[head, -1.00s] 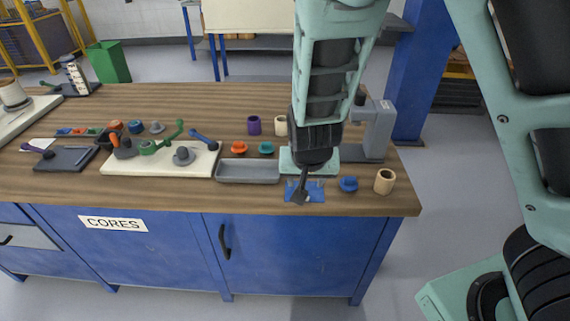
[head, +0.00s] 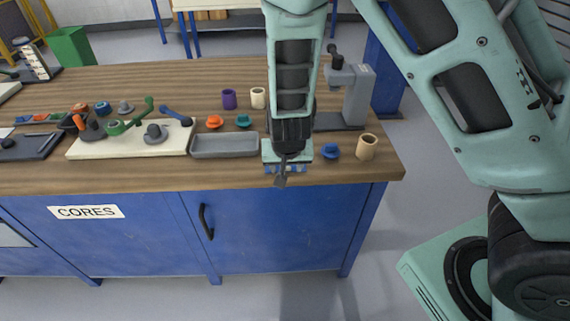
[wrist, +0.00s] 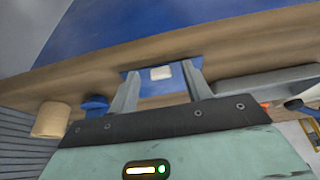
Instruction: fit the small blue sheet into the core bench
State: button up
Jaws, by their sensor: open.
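A small blue sheet (head: 300,169) lies on the bench top near the front edge, partly hidden behind my gripper. In the wrist view the blue sheet (wrist: 186,80) shows between and beyond the fingers, with a small pale block-like patch (wrist: 160,73) on it. My gripper (head: 281,179) points down at the front edge. In the wrist view my gripper (wrist: 160,82) has its two fingers apart, with nothing held between them. I cannot tell whether the fingers touch the sheet. The wooden-topped bench (head: 120,183) carries a CORES label (head: 86,212).
A blue flanged piece (head: 331,152) and a tan cylinder (head: 367,147) stand just right of my gripper. A grey tray (head: 224,145) is to the left, beside a cream board (head: 90,150) with handles. A grey press (head: 356,95) stands behind. Purple (head: 229,98) and cream rollers (head: 258,97) stand further back.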

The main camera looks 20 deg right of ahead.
grip_shut()
